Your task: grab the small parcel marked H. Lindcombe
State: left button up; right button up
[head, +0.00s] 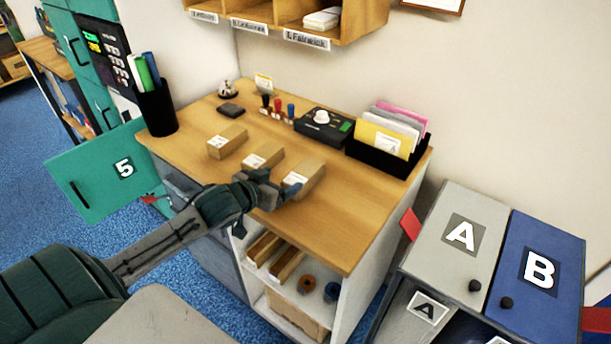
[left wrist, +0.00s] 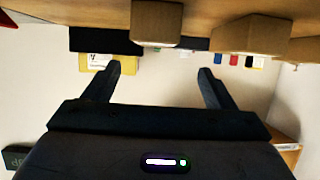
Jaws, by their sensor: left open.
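Three small brown parcels with white labels stand in a row on the wooden counter (head: 345,220): a left parcel (head: 227,143), a middle parcel (head: 270,156) and a right parcel (head: 308,172). The writing on their labels is too small to read, so I cannot tell which is marked H. Lindcombe. My left gripper (head: 276,185) is open and empty, in front of the right and middle parcels. The left wrist view is upside down; the open fingers (left wrist: 160,70) show there with one parcel (left wrist: 157,20) between their directions and another (left wrist: 247,36) to the right. My right gripper is out of view.
Behind the parcels stand stamps (head: 278,107), a black device (head: 324,124) and an envelope holder (head: 370,160). A pen cup (head: 157,110) is at the counter's left. An open green locker door (head: 105,170) is at left. The counter's front right is clear.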

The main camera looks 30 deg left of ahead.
aim_at(300, 175)
pick_arm(q)
jog(key=shift+w+f, duration=0.15)
jog(key=shift+w, duration=0.4)
jog(key=shift+x, duration=0.85)
jog(key=shift+w+d+f, duration=0.1)
jog(key=shift+w+f, duration=0.15)
jog(key=shift+w, duration=0.05)
jog(key=shift+w+d+p, duration=0.1)
jog(key=shift+w+p, duration=0.1)
jog(key=shift+p, duration=0.1)
jog(key=shift+w+d+f, duration=0.1)
jog(key=shift+w+f, duration=0.15)
jog(key=shift+w, duration=0.05)
jog(key=p+x, duration=0.1)
jog(key=x, duration=0.2)
jog(key=shift+d+f, duration=0.1)
jog(key=shift+d, duration=0.1)
jog(key=shift+w+f, duration=0.2)
jog(key=shift+w, duration=0.05)
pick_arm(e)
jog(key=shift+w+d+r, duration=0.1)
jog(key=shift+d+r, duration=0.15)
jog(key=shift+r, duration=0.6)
